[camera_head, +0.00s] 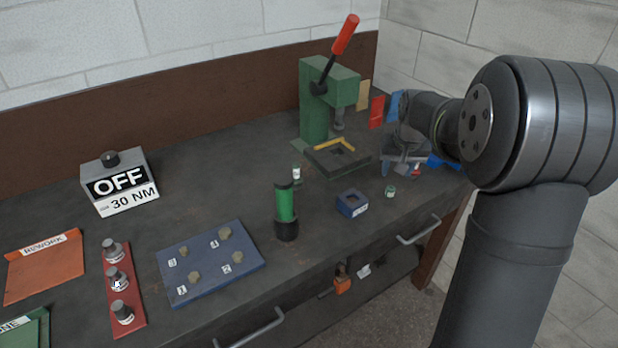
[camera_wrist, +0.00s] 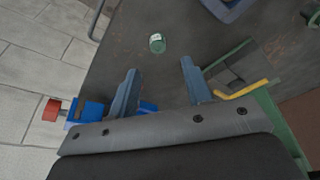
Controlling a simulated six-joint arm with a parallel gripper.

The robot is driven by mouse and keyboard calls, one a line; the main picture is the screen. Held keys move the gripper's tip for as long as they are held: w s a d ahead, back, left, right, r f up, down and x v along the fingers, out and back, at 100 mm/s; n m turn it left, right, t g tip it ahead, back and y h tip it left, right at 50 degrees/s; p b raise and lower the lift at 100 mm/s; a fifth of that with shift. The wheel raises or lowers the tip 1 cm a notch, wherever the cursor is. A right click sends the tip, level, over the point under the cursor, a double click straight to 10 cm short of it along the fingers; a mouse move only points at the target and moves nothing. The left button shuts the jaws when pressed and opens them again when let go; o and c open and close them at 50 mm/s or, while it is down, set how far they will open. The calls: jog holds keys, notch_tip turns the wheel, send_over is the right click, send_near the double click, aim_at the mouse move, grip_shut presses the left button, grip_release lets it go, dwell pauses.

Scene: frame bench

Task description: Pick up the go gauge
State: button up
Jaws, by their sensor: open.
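A small green cylinder with a pale marked top (camera_head: 390,192) stands on the bench; it may be the go gauge, but its marking is too small to read. In the wrist view the same small cylinder (camera_wrist: 157,43) lies just beyond my fingertips, roughly centred between them. A similar small green piece with a white mark (camera_head: 296,172) stands further left, beside the press. My gripper (camera_wrist: 160,68) is open and empty, its two fingers apart. In the head view my gripper (camera_head: 403,168) is behind and slightly right of the small cylinder, partly hidden by my arm.
A blue square block (camera_head: 352,204) and an upright green-and-black cylinder (camera_head: 286,212) stand to the left. The green press (camera_head: 316,105) with its yellow-edged plate (camera_head: 337,162) is behind. A blue device with a red knob (camera_wrist: 85,112) is near my left finger.

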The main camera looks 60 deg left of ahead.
jog(key=s+a+r+n, duration=0.2)
jog(key=s+a+r, duration=0.2)
jog(key=s+a, duration=0.45)
jog(key=n+g+y, duration=0.1)
jog(key=n+y, duration=0.1)
jog(key=n, duration=0.1)
send_near(297, 167)
jog(key=x, duration=1.2)
jog(key=shift+f, duration=0.25)
grip_shut()
